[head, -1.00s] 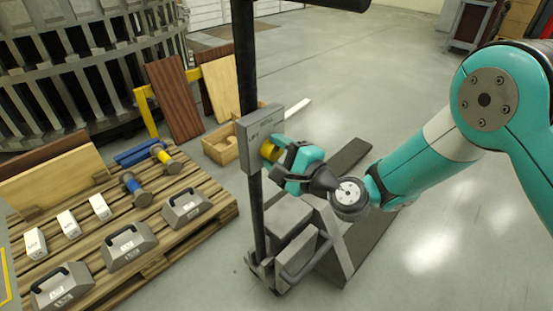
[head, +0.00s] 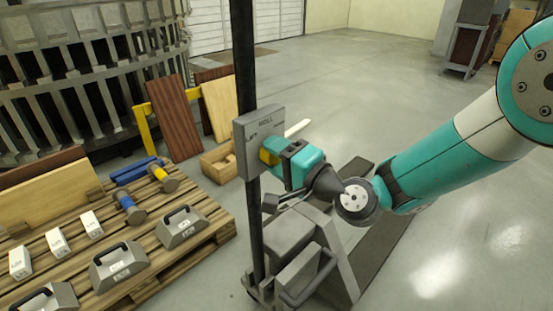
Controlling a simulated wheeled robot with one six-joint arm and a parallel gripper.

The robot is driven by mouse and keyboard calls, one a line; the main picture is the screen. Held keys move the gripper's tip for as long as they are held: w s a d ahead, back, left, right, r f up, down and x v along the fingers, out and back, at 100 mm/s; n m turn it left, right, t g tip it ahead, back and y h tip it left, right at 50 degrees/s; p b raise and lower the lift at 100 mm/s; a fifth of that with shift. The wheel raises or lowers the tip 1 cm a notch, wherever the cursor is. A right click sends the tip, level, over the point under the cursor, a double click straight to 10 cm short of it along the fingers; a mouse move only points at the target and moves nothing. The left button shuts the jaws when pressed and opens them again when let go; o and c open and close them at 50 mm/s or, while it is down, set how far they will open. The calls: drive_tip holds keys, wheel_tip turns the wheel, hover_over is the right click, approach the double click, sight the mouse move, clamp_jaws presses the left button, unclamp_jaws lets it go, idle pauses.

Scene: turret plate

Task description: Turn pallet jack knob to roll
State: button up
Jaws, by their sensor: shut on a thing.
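The pallet jack stands upright in the middle of the head view, with a black handle post (head: 248,90) and a grey control plate (head: 259,118) on it. My gripper (head: 273,154) is shut on the knob from the right. Its teal body hides most of the knob, so the knob's exact angle is hard to read. The jack's dark fork (head: 390,240) extends over the floor behind my arm.
A wooden pallet (head: 205,240) at the left holds several grey weights with handles, white blocks and mallets. A small wooden crate (head: 218,165) and leaning boards (head: 175,118) stand behind the post.

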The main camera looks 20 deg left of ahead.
idle(0.3)
drive_tip(key=o, duration=0.9)
drive_tip(key=b+v, duration=1)
drive_tip(key=v, duration=0.7)
drive_tip(key=shift+s+d, duration=0.1)
drive_tip(key=shift+d, duration=0.15)
drive_tip(key=shift+r, duration=0.1)
